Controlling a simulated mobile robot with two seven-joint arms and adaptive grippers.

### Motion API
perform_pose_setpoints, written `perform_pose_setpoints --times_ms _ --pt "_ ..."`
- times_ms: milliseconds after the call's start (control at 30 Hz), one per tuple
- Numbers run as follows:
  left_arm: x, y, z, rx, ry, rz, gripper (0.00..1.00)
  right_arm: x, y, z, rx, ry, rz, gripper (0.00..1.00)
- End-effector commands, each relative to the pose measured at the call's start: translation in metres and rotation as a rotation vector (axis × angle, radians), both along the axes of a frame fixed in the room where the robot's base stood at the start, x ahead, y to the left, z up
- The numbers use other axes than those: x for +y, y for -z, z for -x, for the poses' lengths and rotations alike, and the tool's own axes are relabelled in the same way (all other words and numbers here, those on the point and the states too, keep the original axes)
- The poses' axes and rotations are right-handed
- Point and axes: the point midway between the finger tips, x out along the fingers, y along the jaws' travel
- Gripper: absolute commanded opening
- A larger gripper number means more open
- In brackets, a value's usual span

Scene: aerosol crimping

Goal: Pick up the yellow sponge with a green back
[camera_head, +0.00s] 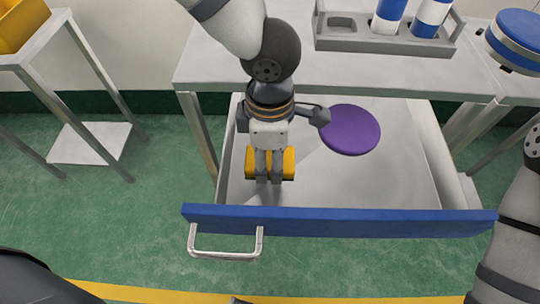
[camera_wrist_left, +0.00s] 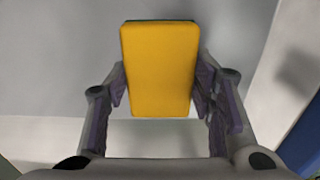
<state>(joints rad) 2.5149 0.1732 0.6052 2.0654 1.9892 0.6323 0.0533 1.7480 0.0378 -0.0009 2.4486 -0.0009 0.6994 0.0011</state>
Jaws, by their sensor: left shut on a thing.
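The yellow sponge (camera_head: 288,163) is in the open drawer, near its left front part. In the left wrist view the sponge (camera_wrist_left: 160,70) shows its yellow face, with its long side running away from the camera. A thin green edge shows at its far end; the rest of its green back is hidden. My left gripper (camera_head: 268,172) reaches down into the drawer and is shut on the sponge, with one finger on each side in the left wrist view. I cannot tell whether the sponge touches the drawer floor. My right gripper is not in view.
The open drawer (camera_head: 340,219) has a blue front and a metal handle. A purple disc (camera_head: 350,130) lies in it, right of my gripper. On the table (camera_head: 290,68) above stands a grey rack (camera_head: 384,44) with blue and white cans. A blue round thing (camera_head: 518,35) is at the far right.

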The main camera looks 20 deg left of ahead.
Motion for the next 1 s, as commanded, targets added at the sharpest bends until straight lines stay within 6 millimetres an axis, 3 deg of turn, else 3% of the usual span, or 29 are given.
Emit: perform_pose_setpoints --times_ms 200,433,700,1000 --pt "-0.002 -0.038 0.0 -0.009 -0.002 0.005 0.35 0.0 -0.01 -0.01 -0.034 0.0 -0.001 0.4" --pt "-0.038 -0.102 0.042 -0.017 0.005 0.0 0.35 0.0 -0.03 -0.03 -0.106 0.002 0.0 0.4" --pt "-0.083 -0.125 0.094 -0.006 0.004 -0.001 0.35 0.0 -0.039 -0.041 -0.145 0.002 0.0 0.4" --pt "-0.093 -0.129 0.105 0.001 -0.001 0.0 0.35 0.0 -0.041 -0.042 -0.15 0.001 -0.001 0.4"
